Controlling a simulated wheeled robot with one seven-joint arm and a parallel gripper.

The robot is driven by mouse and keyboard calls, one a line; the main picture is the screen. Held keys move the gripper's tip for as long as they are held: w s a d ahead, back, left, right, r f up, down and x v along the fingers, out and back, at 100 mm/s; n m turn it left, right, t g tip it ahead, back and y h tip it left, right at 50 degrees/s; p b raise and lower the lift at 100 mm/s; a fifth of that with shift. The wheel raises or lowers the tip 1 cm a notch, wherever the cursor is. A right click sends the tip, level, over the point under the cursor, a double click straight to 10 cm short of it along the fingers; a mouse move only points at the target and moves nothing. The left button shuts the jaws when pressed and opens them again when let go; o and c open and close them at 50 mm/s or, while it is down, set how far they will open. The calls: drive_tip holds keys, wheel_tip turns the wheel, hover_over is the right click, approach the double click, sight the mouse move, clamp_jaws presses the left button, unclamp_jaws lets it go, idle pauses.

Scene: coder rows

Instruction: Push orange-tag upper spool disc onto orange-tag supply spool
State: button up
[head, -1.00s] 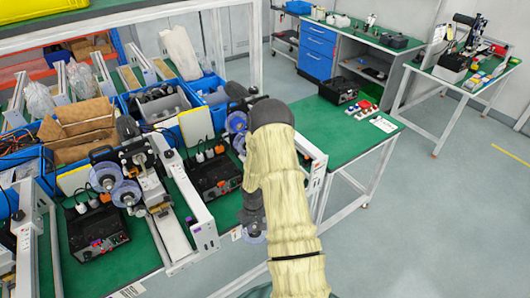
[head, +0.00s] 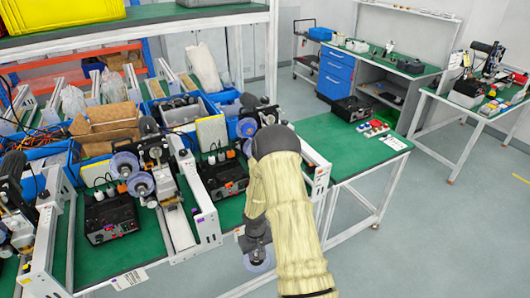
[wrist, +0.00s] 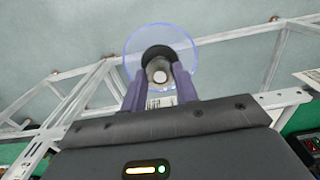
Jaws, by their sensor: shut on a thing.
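My gripper (wrist: 160,88) is shut on a clear disc (wrist: 190,45) with a purple rim. In the wrist view its two purple fingers hold the disc's dark hub, over the floor. In the head view the disc (head: 259,263) hangs below my gripper, in front of the bench's front edge and partly behind my arm. Similar clear spool discs are mounted on the coder machine at left (head: 125,165) and on the one behind my arm (head: 247,128). An orange spot shows beside the left machine's discs. I cannot tell which spool bears the orange tag.
The green bench (head: 150,250) carries coder machines, black control boxes (head: 110,218) and metal rails (head: 205,212). Blue bins stand behind them. A side table (head: 345,150) stands to the right. The floor right of my arm is clear.

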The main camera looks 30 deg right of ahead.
drive_tip(key=a+f+b, duration=0.1)
drive_tip(key=a+b, duration=0.3)
drive_tip(key=a, duration=0.4)
drive_tip(key=shift+a+f, duration=0.2)
drive_tip(key=shift+a, duration=0.15)
drive_tip(key=shift+w, duration=0.1)
